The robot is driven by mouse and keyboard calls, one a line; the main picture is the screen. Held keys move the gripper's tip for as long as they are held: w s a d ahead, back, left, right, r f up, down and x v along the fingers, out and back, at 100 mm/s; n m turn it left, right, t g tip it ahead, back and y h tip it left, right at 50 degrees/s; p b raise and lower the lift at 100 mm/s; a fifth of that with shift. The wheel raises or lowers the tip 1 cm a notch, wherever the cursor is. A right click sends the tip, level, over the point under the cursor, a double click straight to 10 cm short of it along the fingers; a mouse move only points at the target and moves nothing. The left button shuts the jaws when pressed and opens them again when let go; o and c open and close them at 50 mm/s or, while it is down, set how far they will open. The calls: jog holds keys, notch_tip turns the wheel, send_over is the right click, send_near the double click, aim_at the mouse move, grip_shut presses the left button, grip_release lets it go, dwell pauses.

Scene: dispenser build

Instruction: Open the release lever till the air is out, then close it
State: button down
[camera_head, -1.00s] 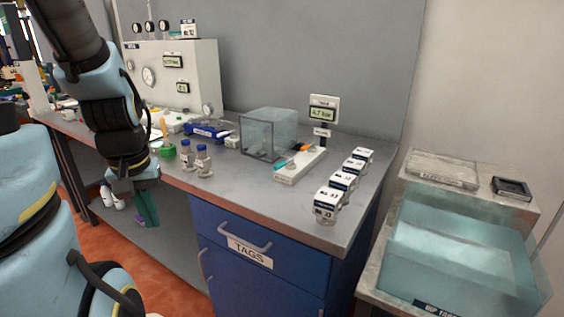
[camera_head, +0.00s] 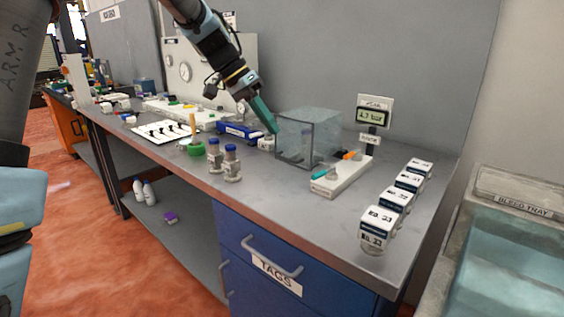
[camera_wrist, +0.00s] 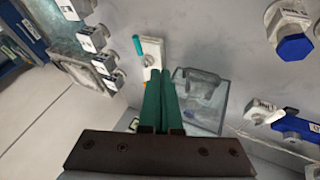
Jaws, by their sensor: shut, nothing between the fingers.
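A white base (camera_head: 345,178) on the bench carries a teal lever-like part (camera_head: 320,174) at its near end and an orange one (camera_head: 350,155) at its far end. I cannot tell which is the release lever. The base (camera_wrist: 152,50) and teal part (camera_wrist: 138,45) also show in the wrist view. A gauge (camera_head: 373,115) behind appears to read 4.7 bar. A clear box (camera_head: 308,136) stands left of the base. My gripper (camera_head: 274,131), with green fingers, is shut and empty, at the box's left side in the head view; its fingers (camera_wrist: 160,78) point toward the base in the wrist view.
Several white-capped jars (camera_head: 377,227) line the right edge of the bench. Two blue-capped bottles (camera_head: 232,163), a green round item (camera_head: 195,148) and a blue device (camera_head: 240,130) stand to the left.

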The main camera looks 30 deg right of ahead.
jog(key=shift+d+r, duration=0.15)
jog(key=shift+d, duration=0.05)
jog(key=p, duration=0.3)
send_near(324, 172)
jog(key=w+f, duration=0.3)
jog(key=f, duration=0.2)
jog(key=shift+s+d+f+p, duration=0.15)
jog(key=shift+s+p, duration=0.1)
jog(key=shift+s, duration=0.3)
jog(key=shift+s+d+f+p, duration=0.1)
jog(key=shift+s+d+p, duration=0.1)
jog(key=shift+s, duration=0.4)
jog(key=shift+s+d+f+p, duration=0.15)
jog(key=shift+s+p, duration=0.1)
jog(key=shift+s, duration=0.3)
jog(key=shift+s+a, duration=0.1)
jog(key=shift+s+h+b, duration=0.2)
jog(key=shift+h+b, duration=0.1)
jog(key=shift+b, duration=0.2)
